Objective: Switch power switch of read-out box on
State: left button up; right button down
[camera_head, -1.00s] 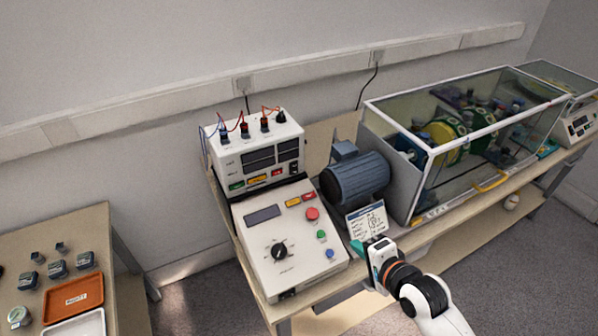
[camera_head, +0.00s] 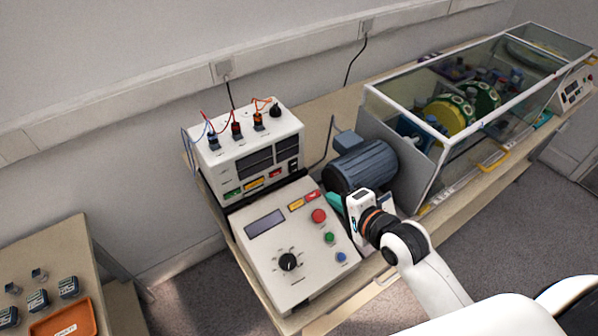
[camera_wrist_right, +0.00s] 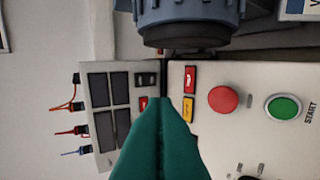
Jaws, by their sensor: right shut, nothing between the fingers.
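The read-out box (camera_head: 250,150) is a white box with dark displays and coloured cables plugged in on top. It stands behind the sloped control box. A small black rocker switch (camera_head: 293,166) sits at the right of its front; the wrist view also shows the black switch (camera_wrist_right: 146,79) beside the displays. Which way the rocker is tipped is too small to tell. My right gripper (camera_head: 335,202) is shut and empty, its teal fingers over the right edge of the control box, apart from the switch. In the wrist view the fingertips (camera_wrist_right: 168,103) hide part of the boxes. My left gripper is not in view.
The control box (camera_head: 285,215) has a red button (camera_head: 319,215), a green button, a blue button and a dial (camera_head: 288,262). A blue motor (camera_head: 362,167) stands close to the right of my gripper. A glass-walled enclosure (camera_head: 450,150) is farther right. A side table with small parts is at left.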

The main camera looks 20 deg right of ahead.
jog(key=p, duration=0.3)
send_near(295, 172)
jog(key=x, duration=0.6)
jog(key=shift+s, duration=0.1)
jog(key=shift+w+a+f, duration=0.1)
jog(key=shift+w, duration=0.25)
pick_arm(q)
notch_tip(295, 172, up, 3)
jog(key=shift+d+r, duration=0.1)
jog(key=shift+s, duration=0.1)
